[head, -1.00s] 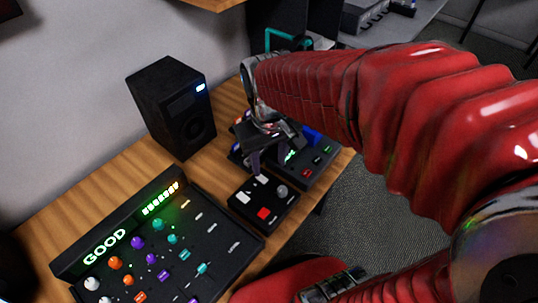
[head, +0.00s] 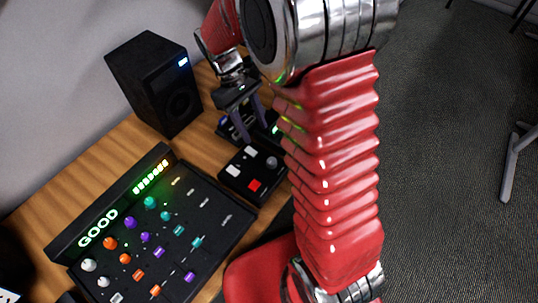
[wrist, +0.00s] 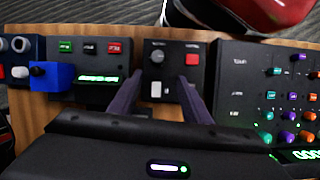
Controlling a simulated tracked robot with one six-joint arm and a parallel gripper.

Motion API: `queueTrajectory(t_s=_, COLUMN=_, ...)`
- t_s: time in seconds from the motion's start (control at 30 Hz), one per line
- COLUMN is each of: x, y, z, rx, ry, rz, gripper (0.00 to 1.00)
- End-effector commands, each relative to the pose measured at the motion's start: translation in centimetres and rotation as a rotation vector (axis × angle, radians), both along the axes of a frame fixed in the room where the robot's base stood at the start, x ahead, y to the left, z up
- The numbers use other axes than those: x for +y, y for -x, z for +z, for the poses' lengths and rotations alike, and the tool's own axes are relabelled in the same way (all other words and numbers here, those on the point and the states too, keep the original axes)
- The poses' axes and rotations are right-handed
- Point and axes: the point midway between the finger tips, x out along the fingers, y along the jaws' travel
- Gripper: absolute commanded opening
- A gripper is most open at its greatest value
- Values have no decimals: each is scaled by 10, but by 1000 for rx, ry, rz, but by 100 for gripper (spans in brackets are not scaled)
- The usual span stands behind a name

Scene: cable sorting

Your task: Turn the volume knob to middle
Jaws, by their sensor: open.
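A small black box (head: 236,184) lies on the wooden desk with a grey knob (head: 271,163), a red button and white switches. No label on this knob is readable. In the wrist view the grey knob (wrist: 157,56) sits at the box's far edge, beside the red button (wrist: 192,59). My gripper (head: 258,127) is open and empty, pointing down behind the box in the head view. In the wrist view its two fingers (wrist: 160,80) spread on either side of a white switch (wrist: 155,88), short of the knob. I cannot tell their height above the box.
A large mixer panel (head: 212,228) with coloured knobs and a lit GOOD sign stands beside the box. A black speaker (head: 150,85) stands at the back. A panel with green and red buttons (wrist: 90,48) and a blue block (wrist: 52,77) lie on the other side.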

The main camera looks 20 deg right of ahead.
Motion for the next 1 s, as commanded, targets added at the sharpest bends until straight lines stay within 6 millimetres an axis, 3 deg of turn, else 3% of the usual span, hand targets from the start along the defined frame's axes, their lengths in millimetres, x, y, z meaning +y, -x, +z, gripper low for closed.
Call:
queueTrajectory(t_s=0.1, x=-5, y=-5, z=14, rx=22, ry=1, rz=60, gripper=44)
queueTrajectory(t_s=0.57, x=-6, y=0, z=14, rx=42, ry=-7, rz=86, gripper=44)
queueTrajectory(t_s=0.77, x=-8, y=4, z=3, rx=43, ry=-7, rz=85, gripper=44)
queueTrajectory(t_s=1.0, x=-15, y=16, z=-28, rx=45, ry=-8, rz=85, gripper=44)
